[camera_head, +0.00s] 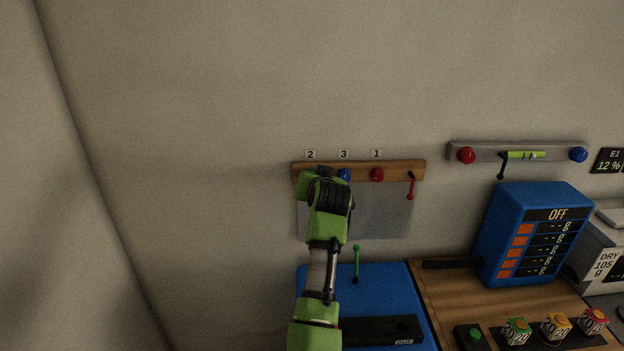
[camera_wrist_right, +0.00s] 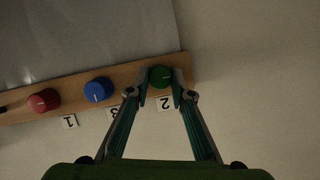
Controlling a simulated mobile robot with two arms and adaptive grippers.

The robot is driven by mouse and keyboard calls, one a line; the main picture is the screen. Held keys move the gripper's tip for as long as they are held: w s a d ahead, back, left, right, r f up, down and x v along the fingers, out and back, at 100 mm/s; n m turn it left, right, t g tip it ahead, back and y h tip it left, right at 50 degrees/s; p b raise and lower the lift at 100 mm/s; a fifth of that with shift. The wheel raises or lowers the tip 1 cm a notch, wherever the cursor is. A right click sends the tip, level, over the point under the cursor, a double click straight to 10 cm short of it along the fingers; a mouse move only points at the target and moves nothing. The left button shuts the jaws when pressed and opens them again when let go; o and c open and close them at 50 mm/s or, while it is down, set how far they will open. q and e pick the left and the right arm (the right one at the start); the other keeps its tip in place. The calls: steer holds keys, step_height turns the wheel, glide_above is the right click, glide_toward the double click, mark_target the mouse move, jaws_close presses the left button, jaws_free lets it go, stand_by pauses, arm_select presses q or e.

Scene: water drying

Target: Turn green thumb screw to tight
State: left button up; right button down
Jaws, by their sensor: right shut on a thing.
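The green thumb screw (camera_wrist_right: 160,76) sits at the end of a wooden rail (camera_wrist_right: 70,104), by the label 2, in the right wrist view. My right gripper (camera_wrist_right: 161,84) has one finger on each side of it and is shut on it. A short pale mark shows on the screw's face. In the head view my right arm covers the green screw and the gripper's fingertips at the left end of the rail. My left gripper is in neither view.
A blue knob (camera_head: 344,174) and a red knob (camera_head: 377,174) sit to the right on the rail, with a red lever (camera_head: 410,186) beyond. Below are a blue box (camera_head: 390,290) with a green lever (camera_head: 356,262) and a blue display unit (camera_head: 505,215). The wall left of the rail is clear.

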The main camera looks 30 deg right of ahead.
steer(key=c, duration=1.8)
jaws_free()
steer(key=shift+f, duration=0.15)
step_height(320, 180, up, 10)
steer(key=shift+r, duration=0.1)
steer(key=shift+f, duration=0.2)
